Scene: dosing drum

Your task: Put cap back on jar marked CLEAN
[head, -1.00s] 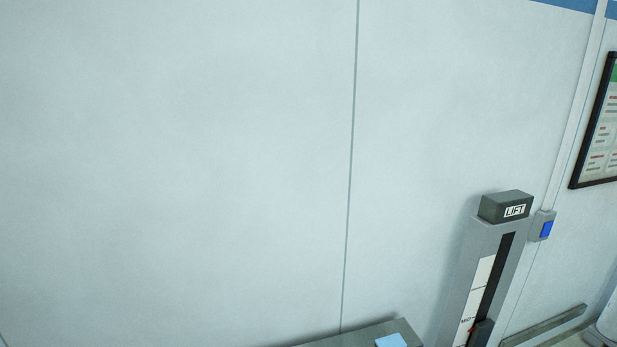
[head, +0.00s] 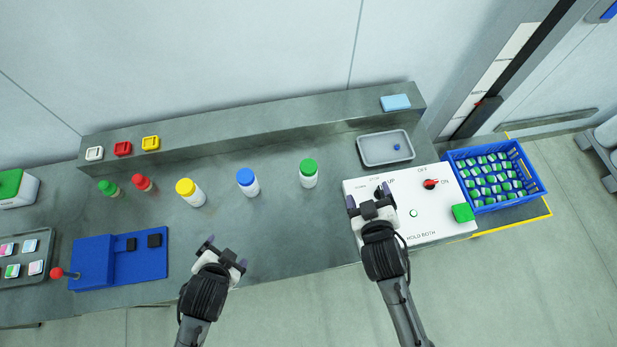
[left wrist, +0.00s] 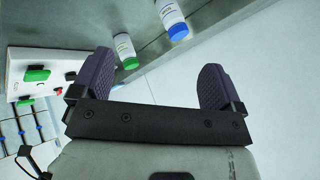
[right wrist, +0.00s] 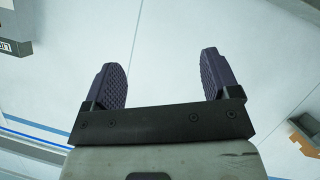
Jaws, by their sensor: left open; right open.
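Three white jars stand upright on the grey bench, with a yellow cap (head: 186,186), a blue cap (head: 246,175) and a green cap (head: 309,166). The green-capped jar (left wrist: 125,50) and blue-capped jar (left wrist: 172,18) also show in the left wrist view. I cannot read CLEAN on any label. A small dark blue round item (head: 397,147) lies in a grey tray (head: 365,158); I cannot tell if it is a cap. My left gripper (head: 225,252) is open and empty at the bench's front edge. My right gripper (head: 368,196) is open and empty over the white control box.
The white control box (head: 350,226) has a red knob and green button. A blue crate (head: 513,200) of green-topped jars stands right. The middle front of the bench is clear.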

